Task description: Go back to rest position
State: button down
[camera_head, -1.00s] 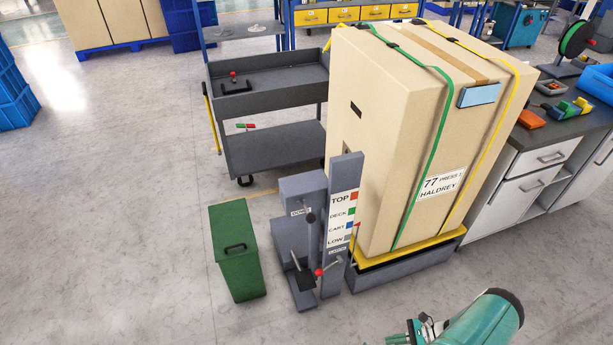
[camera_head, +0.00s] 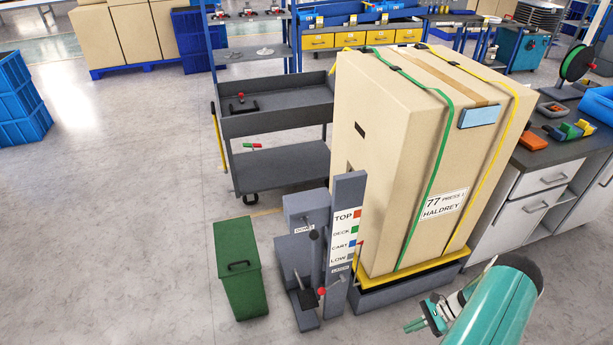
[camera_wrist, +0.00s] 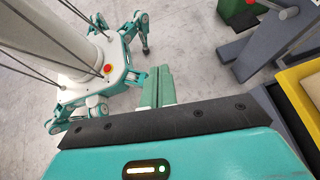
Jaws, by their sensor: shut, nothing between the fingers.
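My gripper (camera_head: 413,325) is at the bottom of the head view, in front of the yellow-topped base under the big carton. Its teal arm comes in from the lower right. In the wrist view my gripper's two green fingers (camera_wrist: 158,87) lie side by side, shut, with nothing held. Beyond them my own white and teal body and legs show over the grey floor.
A tall strapped carton (camera_head: 400,170) stands on a yellow-topped base beside a grey lever stand (camera_head: 343,240). A green bin (camera_head: 240,270) stands left of it, a grey cart (camera_head: 285,165) behind. A counter (camera_head: 545,190) is at right.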

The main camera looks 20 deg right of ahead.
jog(key=w+a+r+n+g+h, duration=0.1)
jog(key=w+a+r+n+h, duration=0.25)
jog(key=r, duration=0.95)
jog(key=w+a+r+n+h, duration=0.25)
jog(key=w+r, duration=0.25)
jog(key=r, duration=0.7)
jog(key=w+a+r+n+g+h, duration=0.15)
jog(key=w+a+r+n, duration=0.25)
jog(key=r, duration=0.9)
jog(key=s+a+r+n+t+h, duration=0.3)
jog(key=s+a+r+n, duration=0.1)
jog(key=a+r, duration=0.85)
jog(key=s+a+r+n+t, duration=0.4)
jog(key=s+a+r, duration=0.3)
jog(key=s, duration=0.5)
jog(key=shift+s+a+r+n+h, duration=0.15)
jog(key=shift+a+r+n+h, duration=0.2)
jog(key=shift+a+n, duration=0.45)
jog(key=shift+d, duration=0.25)
